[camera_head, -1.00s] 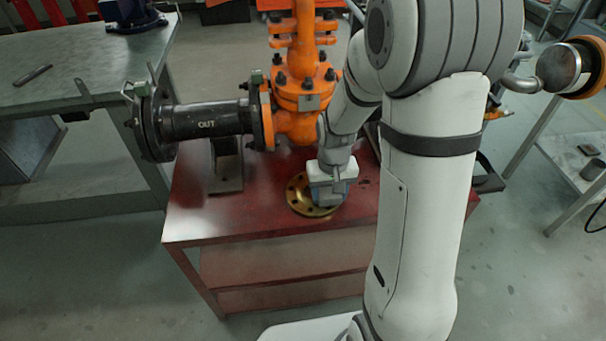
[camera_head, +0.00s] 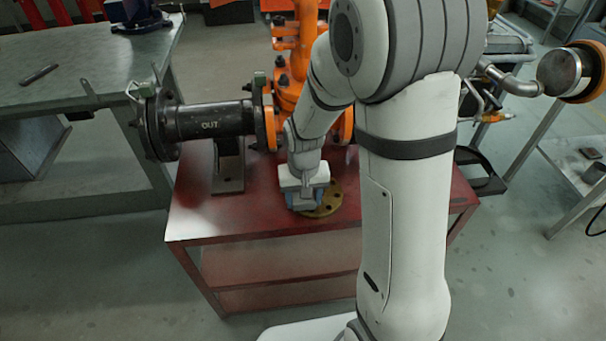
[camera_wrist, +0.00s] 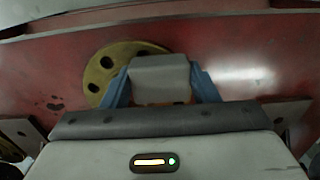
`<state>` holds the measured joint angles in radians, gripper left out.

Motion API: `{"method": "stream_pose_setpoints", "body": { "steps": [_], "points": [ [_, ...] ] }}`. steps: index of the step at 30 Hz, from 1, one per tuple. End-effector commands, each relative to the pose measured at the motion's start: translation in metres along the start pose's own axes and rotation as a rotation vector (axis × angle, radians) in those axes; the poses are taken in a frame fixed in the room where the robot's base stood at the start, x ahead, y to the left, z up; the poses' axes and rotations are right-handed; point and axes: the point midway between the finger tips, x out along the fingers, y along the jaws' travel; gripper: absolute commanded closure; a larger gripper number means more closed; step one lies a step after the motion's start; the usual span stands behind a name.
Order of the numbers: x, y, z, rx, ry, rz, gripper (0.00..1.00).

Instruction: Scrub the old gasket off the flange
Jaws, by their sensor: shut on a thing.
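The brass-coloured flange (camera_head: 326,205) with bolt holes lies flat on the red bench. It also shows in the wrist view (camera_wrist: 98,70), partly hidden by what I hold. My gripper (camera_head: 303,200) points down over the flange's left side. In the wrist view its blue fingers (camera_wrist: 160,88) are shut on a pale grey block (camera_wrist: 160,72), which looks like the scrubbing pad. The block appears at the flange face, but I cannot tell whether it touches. The flange's centre and any gasket residue are hidden or too small to tell.
The red bench (camera_head: 240,222) has bare top left of the flange. Behind stands the orange gate valve (camera_head: 290,90) with a dark pipe marked OUT (camera_head: 208,122). A grey worktable (camera_head: 60,110) is at left. My arm blocks much of the right side.

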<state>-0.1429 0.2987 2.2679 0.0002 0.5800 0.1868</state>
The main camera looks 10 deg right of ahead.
Motion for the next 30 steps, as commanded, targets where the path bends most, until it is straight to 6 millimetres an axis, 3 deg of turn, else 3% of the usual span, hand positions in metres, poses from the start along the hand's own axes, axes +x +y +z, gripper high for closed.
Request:
{"method": "stream_pose_setpoints", "body": {
  "steps": [1,18,30],
  "points": [
    [-0.021,0.0,-0.002,0.001,0.011,-0.002,0.67],
    [-0.071,0.004,-0.001,0.008,0.005,-0.001,0.67],
    [-0.076,0.004,-0.001,0.009,0.005,-0.001,0.67]
  ]
}}
